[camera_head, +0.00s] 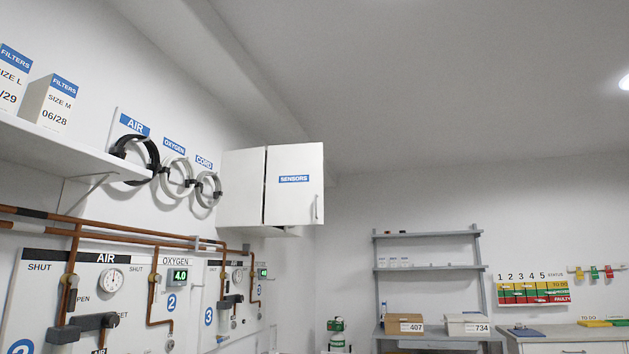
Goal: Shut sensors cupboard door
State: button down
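The sensors cupboard (242,188) is a white box high on the left wall, past the hung hoses. Its white door (293,202) carries a blue SENSORS label (294,179) and a pale upright handle (316,208) near its right edge. The door appears to stand ajar, hinged on its left edge, with its outer face turned towards me. It reaches out to the right beyond the cupboard's underside (282,231). How wide it is open is hard to tell, and the inside is hidden. My gripper is not in view.
A shelf (60,152) with filter boxes juts from the left wall. Hoses (174,172) hang before the cupboard. Copper pipes (130,236) and gas panels run below. A grey rack (428,267) and a counter (570,337) stand at the back right. The floor is out of view.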

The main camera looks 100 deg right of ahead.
aim_at(294, 195)
jog(key=z, duration=3.1)
jog(key=i+u, duration=0.1)
jog(key=u, duration=0.45)
jog(key=i+l+u, duration=0.75)
jog(key=k+l, duration=0.1)
